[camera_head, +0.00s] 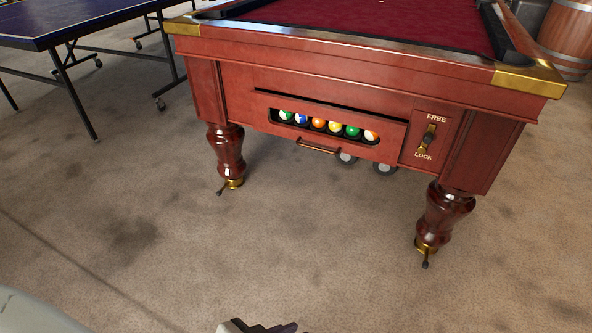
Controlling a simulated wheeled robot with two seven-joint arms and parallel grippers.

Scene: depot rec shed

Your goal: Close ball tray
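The ball tray (287,139) is in the front of a red-brown pool table (300,68). Its front panel has a window showing several coloured balls (334,127) in a row, and a brass-coloured bar handle (319,147) below. A dark gap runs along the panel's top edge, and the panel appears to stand slightly proud of the table front. A small dark and white part of what looks like my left gripper (260,327) shows at the bottom edge, well apart from the tray. Its fingers are cut off by the frame. My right gripper is not in view.
Turned table legs (226,152) flank the front. A blue ping-pong table (70,22) stands at the upper left, a barrel (568,38) at the upper right. The carpet (230,250) before the tray is clear.

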